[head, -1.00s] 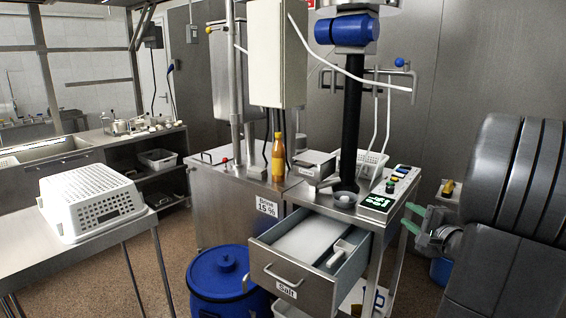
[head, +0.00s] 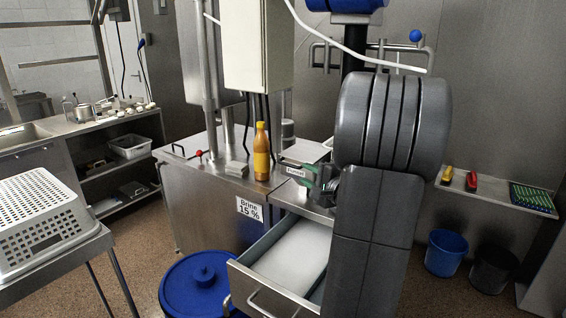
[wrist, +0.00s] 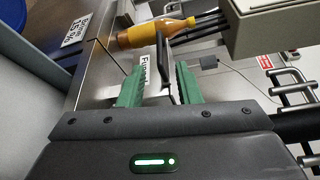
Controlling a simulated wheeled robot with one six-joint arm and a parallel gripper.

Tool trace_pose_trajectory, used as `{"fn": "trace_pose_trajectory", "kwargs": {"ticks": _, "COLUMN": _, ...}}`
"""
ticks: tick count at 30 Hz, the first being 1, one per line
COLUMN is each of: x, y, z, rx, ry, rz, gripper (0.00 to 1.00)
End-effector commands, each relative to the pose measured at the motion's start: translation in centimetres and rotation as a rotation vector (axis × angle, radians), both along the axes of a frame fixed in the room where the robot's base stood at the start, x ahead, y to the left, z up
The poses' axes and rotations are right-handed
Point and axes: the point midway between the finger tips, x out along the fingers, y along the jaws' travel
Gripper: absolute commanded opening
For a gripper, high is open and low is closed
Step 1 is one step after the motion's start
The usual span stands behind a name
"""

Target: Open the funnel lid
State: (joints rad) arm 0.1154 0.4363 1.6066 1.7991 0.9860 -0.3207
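The funnel lid is a metal piece with a white "Funnel" label (head: 295,171) on the steel bench, partly hidden behind my gripper. In the wrist view, the label (wrist: 150,69) and a dark upright bar (wrist: 165,58) beside it show between my fingers. My gripper (wrist: 159,86) has two green fingers spread apart, one on each side of the label and bar. The bar is nearer the right finger; I cannot tell whether it touches. In the head view, my gripper (head: 319,182) is at the bench's top, and my arm hides much of what is behind.
An orange bottle (head: 261,155) stands close left of the label. The open drawer (head: 285,268) juts out below. A blue barrel (head: 204,285) stands left of it. A white perforated basket (head: 38,222) is at far left. Blue and black buckets (head: 445,252) are at right.

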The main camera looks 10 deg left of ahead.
Motion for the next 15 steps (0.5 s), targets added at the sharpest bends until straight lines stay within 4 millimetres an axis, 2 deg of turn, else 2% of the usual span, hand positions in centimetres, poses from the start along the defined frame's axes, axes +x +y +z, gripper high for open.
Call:
{"fn": "trace_pose_trajectory", "kwargs": {"ticks": 6, "x": 3.2, "y": 3.8, "z": -0.2, "rx": 0.0, "ry": 0.002, "rz": 0.004, "gripper": 0.31}}
{"fn": "trace_pose_trajectory", "kwargs": {"ticks": 15, "x": 6.3, "y": 7.0, "z": -0.7, "rx": 0.0, "ry": 0.001, "rz": 0.001, "gripper": 0.31}}
